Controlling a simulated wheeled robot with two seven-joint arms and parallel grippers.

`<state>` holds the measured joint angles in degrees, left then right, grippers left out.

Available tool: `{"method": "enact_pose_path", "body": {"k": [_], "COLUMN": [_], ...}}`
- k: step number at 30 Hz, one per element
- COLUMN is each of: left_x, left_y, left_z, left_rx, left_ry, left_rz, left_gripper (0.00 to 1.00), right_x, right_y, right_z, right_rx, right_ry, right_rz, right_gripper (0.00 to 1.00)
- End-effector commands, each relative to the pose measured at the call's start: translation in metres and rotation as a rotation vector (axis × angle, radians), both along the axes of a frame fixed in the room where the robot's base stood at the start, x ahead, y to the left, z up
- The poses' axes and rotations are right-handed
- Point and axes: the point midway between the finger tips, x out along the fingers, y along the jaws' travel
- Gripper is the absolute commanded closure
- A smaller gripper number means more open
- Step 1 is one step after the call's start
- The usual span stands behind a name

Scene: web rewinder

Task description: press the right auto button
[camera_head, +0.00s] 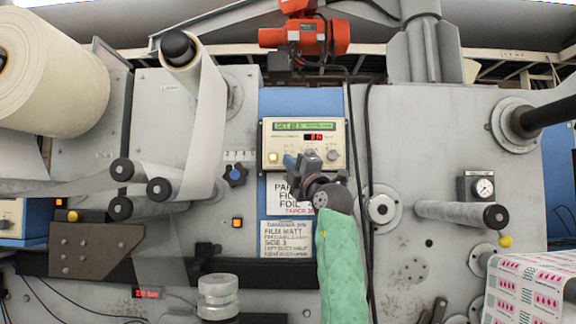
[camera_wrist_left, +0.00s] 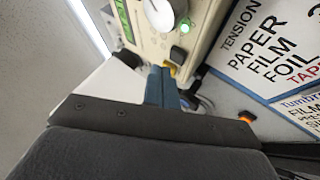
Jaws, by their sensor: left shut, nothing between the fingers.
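The control panel (camera_head: 268,135) is a cream box on a blue plate, with a green text display, a red digit readout and a knob (camera_head: 333,155). A lit yellow button (camera_head: 273,157) is at its lower left. I cannot read a label naming the auto button. My left gripper (camera_head: 290,161) is shut and empty, in front of the panel's lower part, just right of the yellow button. In the left wrist view its blue fingertips (camera_wrist_left: 163,72) come close beside the yellow button (camera_wrist_left: 174,69); whether they touch is unclear. A green light (camera_wrist_left: 178,53) glows nearby. My right gripper is not in view.
Printed signs (camera_head: 287,238) are below the panel. A lit orange button (camera_head: 237,222) and a blue knob (camera_head: 235,175) are to the left. A roller (camera_head: 455,212) sticks out at the right. Dark cables (camera_head: 368,130) hang right of the panel.

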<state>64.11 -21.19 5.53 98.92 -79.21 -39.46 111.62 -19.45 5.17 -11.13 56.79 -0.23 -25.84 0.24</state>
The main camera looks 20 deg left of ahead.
Motion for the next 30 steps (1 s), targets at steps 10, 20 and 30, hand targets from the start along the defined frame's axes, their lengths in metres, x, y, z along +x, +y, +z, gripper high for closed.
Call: {"method": "enact_pose_path", "body": {"k": [10,20,30], "left_x": [-0.006,-0.032,-0.055], "left_y": [-0.002,-0.009,-0.016], "left_z": [-0.001,-0.001,0.000], "left_rx": [-0.001,0.000,0.000], "left_ry": [-0.001,-0.002,-0.002], "left_rz": [-0.001,-0.001,-0.001], "left_gripper": [1.00,1.00,1.00], "right_x": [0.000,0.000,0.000], "right_y": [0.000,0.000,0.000], "right_z": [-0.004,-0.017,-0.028], "right_rx": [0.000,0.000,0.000], "right_ry": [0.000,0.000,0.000], "right_rz": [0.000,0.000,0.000], "right_gripper": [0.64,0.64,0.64]}}
